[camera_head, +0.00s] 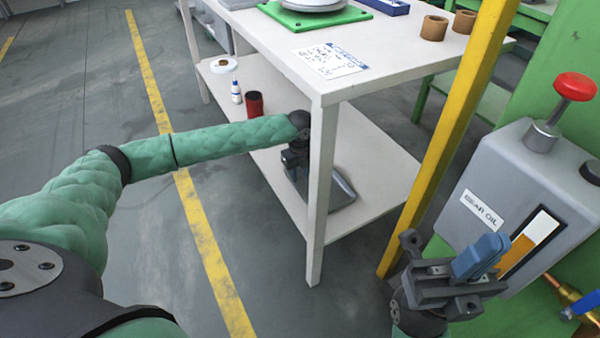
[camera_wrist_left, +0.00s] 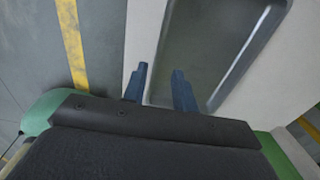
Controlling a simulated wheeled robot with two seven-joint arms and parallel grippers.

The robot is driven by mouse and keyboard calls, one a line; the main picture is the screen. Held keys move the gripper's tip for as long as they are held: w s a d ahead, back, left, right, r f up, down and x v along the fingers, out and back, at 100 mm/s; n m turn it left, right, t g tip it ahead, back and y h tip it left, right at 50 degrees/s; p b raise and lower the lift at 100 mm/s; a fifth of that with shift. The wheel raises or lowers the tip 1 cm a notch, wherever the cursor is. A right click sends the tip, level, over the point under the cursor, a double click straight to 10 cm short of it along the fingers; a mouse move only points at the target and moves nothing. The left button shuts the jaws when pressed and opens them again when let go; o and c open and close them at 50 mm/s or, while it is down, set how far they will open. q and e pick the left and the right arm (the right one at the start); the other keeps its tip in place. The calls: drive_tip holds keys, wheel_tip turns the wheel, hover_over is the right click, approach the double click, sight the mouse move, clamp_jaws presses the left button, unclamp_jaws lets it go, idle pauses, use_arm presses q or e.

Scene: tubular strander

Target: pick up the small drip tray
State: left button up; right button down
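The small drip tray (camera_head: 342,190) is a grey, shallow, rounded rectangular tray. It lies on the lower shelf of the white table, partly hidden behind a table leg and my left gripper. In the left wrist view the tray (camera_wrist_left: 215,45) fills the upper middle. My left gripper (camera_head: 294,172) points down at the tray's near left side. Its two blue fingers (camera_wrist_left: 160,70) are apart, and the tray's left rim appears between them; whether they touch it is unclear. My right gripper (camera_head: 482,256) is in front of the gear oil box, away from the tray; its finger gap is unclear.
The white table (camera_head: 318,100) has a leg right beside my left gripper, and its top is above the shelf. A red cup (camera_head: 254,104) and a small white bottle (camera_head: 236,92) stand further left on the shelf. A yellow post (camera_head: 450,130) and the gear oil box (camera_head: 520,190) are at right.

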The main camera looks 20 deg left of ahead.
use_arm(q)
drive_tip(key=shift+f+b, duration=1.25)
drive_tip(key=shift+f, duration=2.65)
clamp_jaws()
